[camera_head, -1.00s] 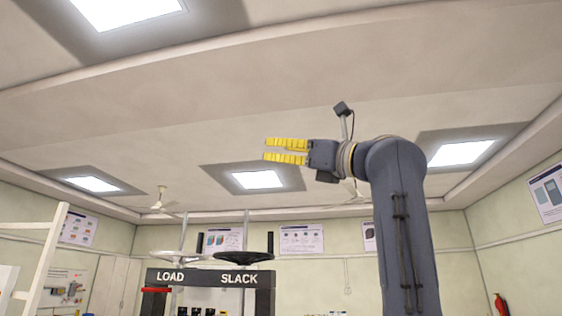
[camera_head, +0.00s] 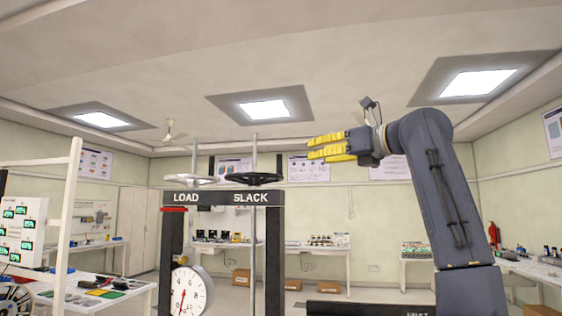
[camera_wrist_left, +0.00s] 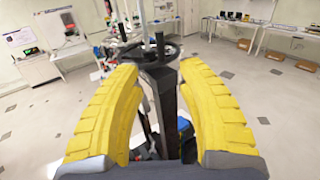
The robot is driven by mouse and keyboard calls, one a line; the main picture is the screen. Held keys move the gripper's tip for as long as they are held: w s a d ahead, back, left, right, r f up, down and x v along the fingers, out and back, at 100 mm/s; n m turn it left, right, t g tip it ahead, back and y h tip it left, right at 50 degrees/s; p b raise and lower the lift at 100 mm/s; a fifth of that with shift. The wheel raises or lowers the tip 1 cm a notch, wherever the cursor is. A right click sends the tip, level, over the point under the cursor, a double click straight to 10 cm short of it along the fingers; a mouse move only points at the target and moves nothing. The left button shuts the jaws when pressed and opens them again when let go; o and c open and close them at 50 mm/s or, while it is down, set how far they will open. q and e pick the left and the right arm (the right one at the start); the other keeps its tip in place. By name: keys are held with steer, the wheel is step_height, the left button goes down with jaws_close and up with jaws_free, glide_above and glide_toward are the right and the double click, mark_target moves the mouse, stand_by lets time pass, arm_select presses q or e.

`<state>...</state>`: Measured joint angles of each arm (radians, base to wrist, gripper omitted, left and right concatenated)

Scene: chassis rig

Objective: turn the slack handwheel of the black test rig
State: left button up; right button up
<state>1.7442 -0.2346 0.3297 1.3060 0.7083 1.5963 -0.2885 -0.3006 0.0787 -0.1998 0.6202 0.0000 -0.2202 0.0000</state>
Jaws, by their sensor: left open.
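The black slack handwheel (camera_head: 253,179) lies flat on top of the black test rig (camera_head: 273,255), above the SLACK label. A paler handwheel (camera_head: 190,181) sits above the LOAD label. My left gripper (camera_head: 309,148) has yellow fingers, is open and empty, and hangs above and to the right of the slack handwheel in the head view, apart from it. In the left wrist view a dark handwheel (camera_wrist_left: 172,50) shows beyond and between the spread fingers (camera_wrist_left: 160,85), on top of the rig's dark post. My right gripper is not in view.
A round dial gauge (camera_head: 188,292) hangs in the rig's frame. A white frame (camera_head: 68,215) and a bench with tools (camera_head: 135,295) stand at the left. Thin upright rods rise through the handwheels. Benches line the back wall; open air surrounds the gripper.

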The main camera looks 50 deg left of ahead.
mark_target(279, 160)
arm_select(q)
steer(key=a, duration=1)
steer(key=s+a, duration=0.1)
steer(key=a, duration=0.4)
steer(key=shift+a, duration=0.1)
jaws_close()
